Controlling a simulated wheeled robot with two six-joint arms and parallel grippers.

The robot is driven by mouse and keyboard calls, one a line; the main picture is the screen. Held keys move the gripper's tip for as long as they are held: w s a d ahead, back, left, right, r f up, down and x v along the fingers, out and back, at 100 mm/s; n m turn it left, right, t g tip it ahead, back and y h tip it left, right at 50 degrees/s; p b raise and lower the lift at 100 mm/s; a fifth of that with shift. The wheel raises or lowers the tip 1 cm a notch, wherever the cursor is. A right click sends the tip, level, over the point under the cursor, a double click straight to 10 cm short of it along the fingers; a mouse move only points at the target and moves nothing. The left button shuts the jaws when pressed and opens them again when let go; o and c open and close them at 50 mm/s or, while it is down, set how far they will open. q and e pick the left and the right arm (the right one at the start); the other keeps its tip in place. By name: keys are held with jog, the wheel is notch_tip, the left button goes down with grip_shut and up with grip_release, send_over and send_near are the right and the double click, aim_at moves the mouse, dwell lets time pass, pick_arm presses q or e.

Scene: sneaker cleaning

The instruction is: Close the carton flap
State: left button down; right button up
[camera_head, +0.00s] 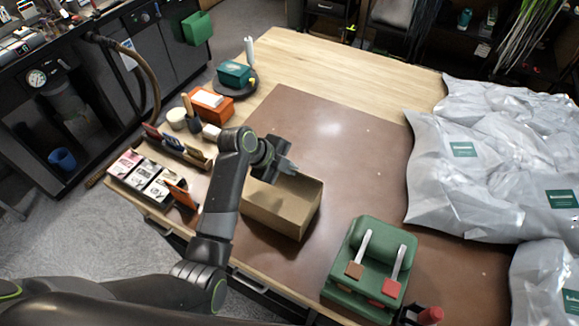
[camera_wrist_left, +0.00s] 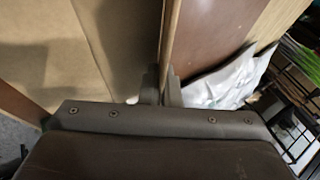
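The open-topped brown carton (camera_head: 270,212) stands on the brown mat near the table's front edge. Its inside faces up, and my left forearm covers part of its left side. My left gripper (camera_head: 286,166) is at the carton's far upper edge. In the left wrist view, the two fingertips (camera_wrist_left: 161,88) are close together, one on each side of a thin upright tan board, the carton flap (camera_wrist_left: 167,45). They look shut on it, though the contact is partly hidden. The carton's inside fills the left of that view. My right gripper is not in view.
Silvery bags (camera_head: 480,165) cover the table's right side. Small boxes (camera_head: 150,180), an orange box (camera_head: 207,106) and a teal box (camera_head: 234,74) line the left. The mat (camera_head: 320,130) behind the carton is clear.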

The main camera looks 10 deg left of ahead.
pick_arm(q)
jog(key=t+b, duration=0.1)
jog(key=b, duration=0.1)
jog(key=s+f+t+h+b, duration=0.1)
jog(key=b, duration=0.1)
jog(key=shift+a+f+m+t, duration=0.2)
jog(key=shift+f+m+t, duration=0.05)
jog(key=shift+m+t, duration=0.05)
jog(key=shift+h+b, duration=0.3)
jog(key=shift+b, duration=0.35)
jog(key=shift+s+r, duration=0.1)
jog(key=shift+r, duration=0.1)
jog(key=c, duration=2.1)
grip_release()
jog(key=o, duration=0.5)
jog(key=shift+c, duration=0.2)
jog(key=shift+f, duration=0.15)
